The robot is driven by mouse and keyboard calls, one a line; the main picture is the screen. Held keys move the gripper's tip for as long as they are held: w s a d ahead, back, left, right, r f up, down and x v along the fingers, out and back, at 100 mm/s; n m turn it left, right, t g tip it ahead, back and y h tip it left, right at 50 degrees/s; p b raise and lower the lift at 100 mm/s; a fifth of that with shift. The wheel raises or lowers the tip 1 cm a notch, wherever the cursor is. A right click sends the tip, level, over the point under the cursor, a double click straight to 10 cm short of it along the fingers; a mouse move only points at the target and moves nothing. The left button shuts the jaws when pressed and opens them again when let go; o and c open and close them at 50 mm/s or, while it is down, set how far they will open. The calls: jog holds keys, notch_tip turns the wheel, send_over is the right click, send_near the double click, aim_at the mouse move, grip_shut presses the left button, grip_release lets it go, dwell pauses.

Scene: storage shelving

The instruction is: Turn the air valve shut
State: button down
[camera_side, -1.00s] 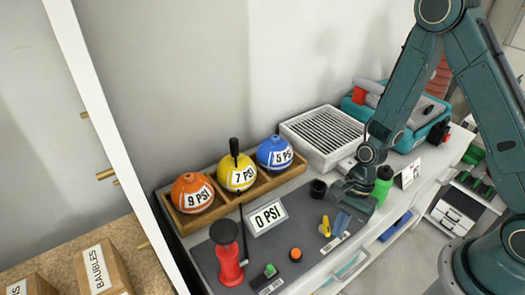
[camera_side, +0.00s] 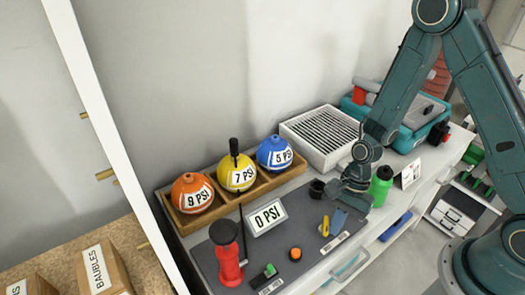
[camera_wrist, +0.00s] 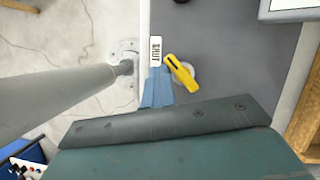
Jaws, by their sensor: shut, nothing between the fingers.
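The air valve has a yellow lever (camera_side: 325,226) on a round light base on the grey mat. In the wrist view the lever (camera_wrist: 183,75) lies diagonally, its upper-left end beside the label reading SHUT (camera_wrist: 155,51). My gripper (camera_side: 340,220) is shut and empty, low over the mat's right edge. Its blue fingertips (camera_wrist: 157,86) are just left of the lever in the wrist view and below the label. I cannot tell whether they touch the lever. The gauge sign (camera_side: 266,217) reads 0 PSI.
A red pump (camera_side: 226,255) stands at the mat's left. Orange, yellow and blue balls sit in a wooden tray (camera_side: 222,209) behind. A black cup (camera_side: 317,189) and a green bottle (camera_side: 381,186) stand near my gripper. An orange knob (camera_side: 295,254) is at the front.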

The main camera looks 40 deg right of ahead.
jog(key=shift+w+a, duration=0.15)
jog(key=shift+w, duration=0.45)
jog(key=s+d, duration=0.3)
jog(key=s, duration=0.1)
jog(key=shift+d+r, duration=0.1)
jog(key=shift+r, duration=0.15)
notch_tip(320, 180, up, 9)
jog(key=s+d, duration=0.2)
jog(key=shift+s+d+f, duration=0.15)
jog(key=shift+s+d, duration=0.05)
jog(key=shift+s, duration=0.15)
